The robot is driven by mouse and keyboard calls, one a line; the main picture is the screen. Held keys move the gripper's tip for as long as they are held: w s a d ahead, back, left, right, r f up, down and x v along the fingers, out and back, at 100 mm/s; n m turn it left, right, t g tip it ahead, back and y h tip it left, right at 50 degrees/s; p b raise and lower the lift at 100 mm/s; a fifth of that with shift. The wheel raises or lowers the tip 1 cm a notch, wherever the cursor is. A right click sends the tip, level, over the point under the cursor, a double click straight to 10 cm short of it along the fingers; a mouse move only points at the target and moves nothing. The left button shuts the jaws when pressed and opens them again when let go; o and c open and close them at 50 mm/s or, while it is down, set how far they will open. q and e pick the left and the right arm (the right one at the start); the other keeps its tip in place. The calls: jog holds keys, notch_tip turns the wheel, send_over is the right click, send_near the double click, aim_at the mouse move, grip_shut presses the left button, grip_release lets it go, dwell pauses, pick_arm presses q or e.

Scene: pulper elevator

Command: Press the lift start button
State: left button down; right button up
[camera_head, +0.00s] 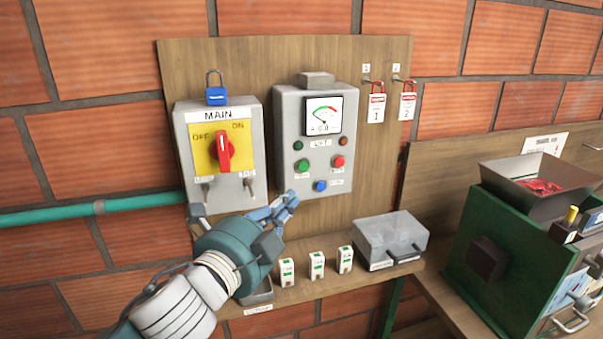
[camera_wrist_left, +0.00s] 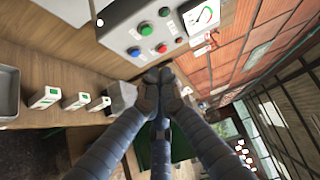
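The grey lift control box (camera_head: 284,115) is mounted on the wooden board. It carries a green button (camera_head: 302,165), a red button (camera_head: 338,162) and a blue button (camera_head: 320,185); their small labels are hard to read. My left gripper (camera_head: 290,201) is just below and left of the box, apart from the green button. In the left wrist view the fingertips (camera_wrist_left: 155,77) are together and hold nothing visible. That view also shows the green button (camera_wrist_left: 146,28), blue button (camera_wrist_left: 134,51) and red button (camera_wrist_left: 161,48) beyond the fingertips. My right gripper is not in view.
A MAIN switch box (camera_head: 250,150) with a red handle (camera_head: 223,151) and blue padlock (camera_head: 216,95) is left of the lift box. Tags (camera_head: 376,107) hang at right. A green machine (camera_head: 500,270) stands right.

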pick_arm(q)
jog(key=shift+w, duration=0.1)
jog(key=p, duration=0.6)
send_near(303, 167)
jog(key=w+d, duration=0.4)
jog(key=w, duration=0.1)
jog(key=shift+r, duration=0.15)
jog(key=shift+w+a, duration=0.15)
